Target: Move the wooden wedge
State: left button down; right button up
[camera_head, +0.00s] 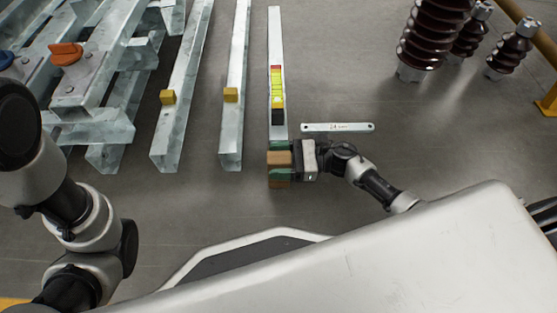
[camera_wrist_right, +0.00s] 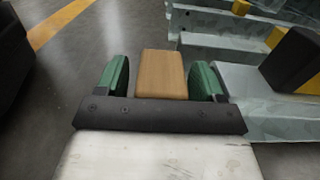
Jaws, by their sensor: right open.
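The wooden wedge (camera_head: 279,157) shows as a light brown block by the near end of the right-hand steel beam (camera_head: 276,40). My right gripper (camera_head: 278,160) has its green fingers on either side of the wedge. In the right wrist view the wedge (camera_wrist_right: 162,73) lies between the two fingers of the gripper (camera_wrist_right: 161,80), with a narrow gap at the left finger. The jaws are open. A lower brown part shows below the near finger in the head view; I cannot tell whether it belongs to the same wedge. My left gripper is outside the view.
A yellow level (camera_head: 278,90) lies on the right-hand beam. A flat metal bar (camera_head: 337,127) lies on the floor to its right. Two more beams (camera_head: 233,100) and a galvanized steel stack (camera_head: 95,95) are at left. Brown insulators (camera_head: 432,35) stand at the upper right.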

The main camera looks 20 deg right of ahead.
grip_shut()
jog(key=s, duration=0.2)
jog(key=s+a+p, duration=0.1)
jog(key=s, duration=0.1)
jog(key=shift+p, duration=0.3)
grip_release()
jog(key=p+v, duration=0.3)
jog(key=v, duration=0.7)
jog(key=shift+d+p, duration=0.35)
jog(key=shift+p, duration=0.05)
